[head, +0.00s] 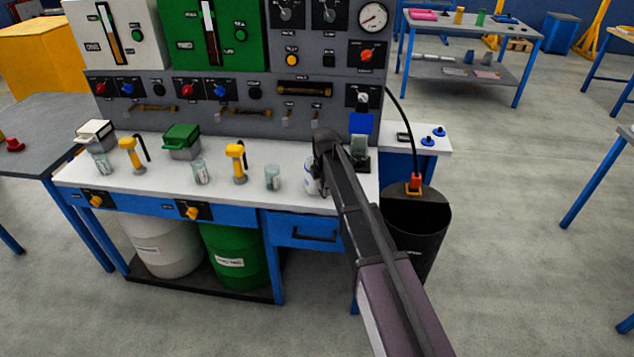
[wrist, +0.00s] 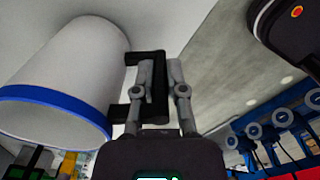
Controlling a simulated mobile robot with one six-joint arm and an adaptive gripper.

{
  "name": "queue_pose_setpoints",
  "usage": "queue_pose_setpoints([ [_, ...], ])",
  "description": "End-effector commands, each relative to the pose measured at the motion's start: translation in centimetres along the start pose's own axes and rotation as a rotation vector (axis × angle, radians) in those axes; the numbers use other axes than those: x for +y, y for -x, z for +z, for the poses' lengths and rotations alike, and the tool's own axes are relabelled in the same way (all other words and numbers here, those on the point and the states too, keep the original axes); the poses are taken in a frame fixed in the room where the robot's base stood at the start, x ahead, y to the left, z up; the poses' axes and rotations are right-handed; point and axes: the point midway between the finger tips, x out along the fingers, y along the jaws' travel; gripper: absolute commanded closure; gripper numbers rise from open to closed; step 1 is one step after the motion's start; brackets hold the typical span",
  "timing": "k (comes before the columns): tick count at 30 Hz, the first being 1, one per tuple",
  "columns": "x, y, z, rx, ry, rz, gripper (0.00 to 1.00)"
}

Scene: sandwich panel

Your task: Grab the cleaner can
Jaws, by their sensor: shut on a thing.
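The cleaner can (head: 310,177) is a white cylinder with a blue band. In the head view it is at the right end of the white bench top (head: 230,196), partly covered by my arm. In the wrist view the can (wrist: 62,78) is large at the left, with a black handle (wrist: 158,90) on its side. My gripper (wrist: 159,76) has its two fingers on either side of this handle and is shut on it. In the head view the fingers are mostly hidden behind my arm. I cannot tell whether the can's base touches the bench.
Several glass beakers (head: 272,178), two yellow hand tools (head: 237,163) and a green box (head: 182,141) stand left of the can. A gauge panel (head: 225,116) rises behind. A black bin (head: 416,232) stands right of the bench. Open floor (head: 520,190) lies further right.

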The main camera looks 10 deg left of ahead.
Motion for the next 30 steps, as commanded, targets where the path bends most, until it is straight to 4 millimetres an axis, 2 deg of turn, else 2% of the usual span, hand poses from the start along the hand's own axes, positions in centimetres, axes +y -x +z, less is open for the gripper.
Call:
queue_pose_setpoints([
  [17,0.0,0.3,0.0,0.0,0.0,0.001,1.0],
  [30,0.0,1.8,0.1,0.0,-0.001,0.0,1.0],
])
